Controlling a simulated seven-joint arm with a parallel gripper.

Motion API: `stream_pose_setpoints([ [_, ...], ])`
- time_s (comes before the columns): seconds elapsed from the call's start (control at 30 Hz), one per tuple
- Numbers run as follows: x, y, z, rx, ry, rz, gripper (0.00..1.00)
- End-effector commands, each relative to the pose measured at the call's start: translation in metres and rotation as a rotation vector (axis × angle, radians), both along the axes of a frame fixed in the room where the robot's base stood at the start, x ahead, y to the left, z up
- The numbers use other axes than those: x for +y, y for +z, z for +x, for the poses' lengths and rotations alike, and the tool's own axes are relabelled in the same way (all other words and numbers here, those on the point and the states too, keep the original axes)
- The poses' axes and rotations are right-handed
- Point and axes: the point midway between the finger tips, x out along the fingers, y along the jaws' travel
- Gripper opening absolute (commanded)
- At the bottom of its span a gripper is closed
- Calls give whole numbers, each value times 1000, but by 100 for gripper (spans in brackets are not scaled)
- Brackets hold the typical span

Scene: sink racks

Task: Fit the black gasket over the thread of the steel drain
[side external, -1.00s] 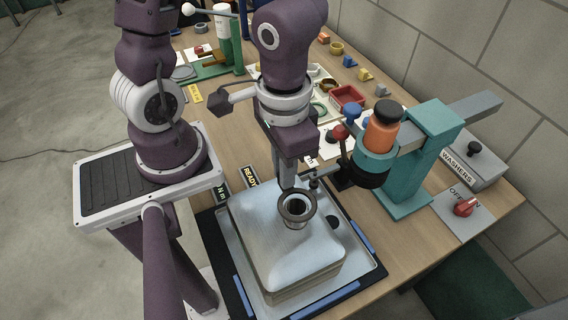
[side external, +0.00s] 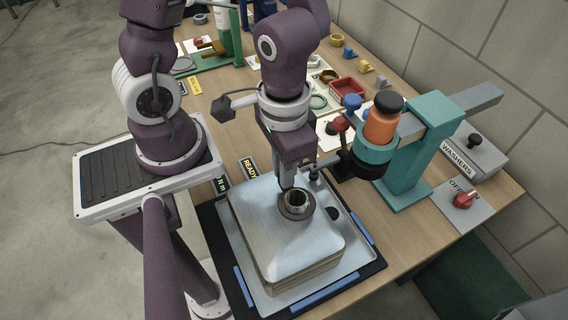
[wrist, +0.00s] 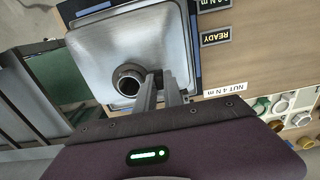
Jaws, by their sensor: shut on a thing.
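The steel drain (side external: 299,198) stands up from the top of the upturned steel sink (side external: 285,248). The black gasket (side external: 293,213) is around the drain's thread, low and close to the sink's surface; the thread's rim shows above it. I cannot tell whether it lies fully flat. My gripper (side external: 287,186) points down at the far side of the drain, shut on the gasket's edge. In the wrist view, the fingers (wrist: 161,82) reach the edge of the dark ring around the drain (wrist: 129,84). The contact itself is partly hidden.
The sink rests on a tray (side external: 236,243) with blue edge strips. A teal stand with an orange tool (side external: 381,126) is close on the right. A washers box (side external: 474,160) and a red switch (side external: 464,200) are farther right. Small parts and a red bin (side external: 347,89) lie behind.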

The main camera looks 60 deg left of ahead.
Motion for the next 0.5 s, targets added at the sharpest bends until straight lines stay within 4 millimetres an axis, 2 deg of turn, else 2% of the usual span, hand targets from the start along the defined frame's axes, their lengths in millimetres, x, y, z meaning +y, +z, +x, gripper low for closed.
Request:
stream_pose_setpoints([
  [0.5,0,-13,0,1,-1,1,0],
])
